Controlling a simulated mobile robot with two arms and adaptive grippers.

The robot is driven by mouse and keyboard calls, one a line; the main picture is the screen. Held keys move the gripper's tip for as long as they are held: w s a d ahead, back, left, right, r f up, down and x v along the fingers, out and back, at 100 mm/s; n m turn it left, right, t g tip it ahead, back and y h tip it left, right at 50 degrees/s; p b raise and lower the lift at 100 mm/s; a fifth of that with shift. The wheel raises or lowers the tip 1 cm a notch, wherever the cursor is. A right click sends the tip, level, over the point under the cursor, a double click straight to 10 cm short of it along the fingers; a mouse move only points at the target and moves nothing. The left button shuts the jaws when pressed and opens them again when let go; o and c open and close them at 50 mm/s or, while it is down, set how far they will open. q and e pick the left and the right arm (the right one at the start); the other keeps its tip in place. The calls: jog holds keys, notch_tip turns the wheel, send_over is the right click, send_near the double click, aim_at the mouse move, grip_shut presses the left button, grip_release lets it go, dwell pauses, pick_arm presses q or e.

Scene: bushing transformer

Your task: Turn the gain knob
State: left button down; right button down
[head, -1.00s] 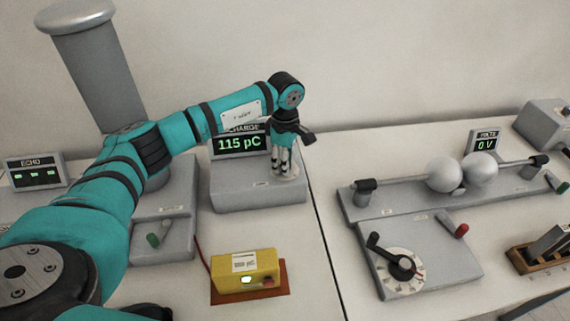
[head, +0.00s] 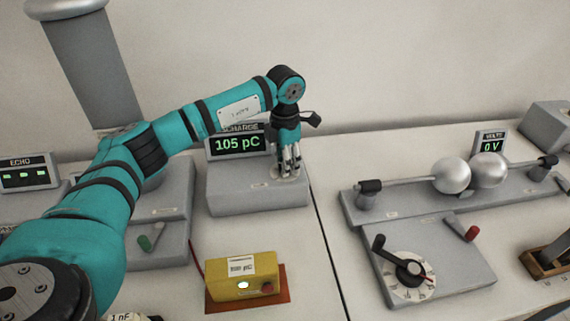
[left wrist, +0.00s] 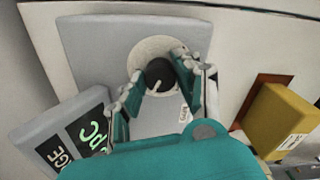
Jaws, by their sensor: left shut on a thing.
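The gain knob (left wrist: 161,75) is black with a pale pointer line, on a round pale dial (left wrist: 143,52) on the grey charge unit (head: 240,196). My left gripper (head: 288,164) points straight down over the dial. In the left wrist view its fingers (left wrist: 158,88) are on both sides of the knob, shut on it. In the head view the knob is hidden by the fingers. The charge display (head: 237,144) reads 105 pC. My right gripper is in no view.
To the right stand a sphere-gap unit (head: 452,176), a volts display (head: 489,143) and a black crank dial (head: 410,270). An echo display (head: 28,174) is at left.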

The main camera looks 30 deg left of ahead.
pick_arm(q)
jog(key=shift+n, duration=0.8)
jog(key=c, duration=0.9)
grip_release()
jog(key=shift+c, duration=0.2)
notch_tip(320, 180, up, 12)
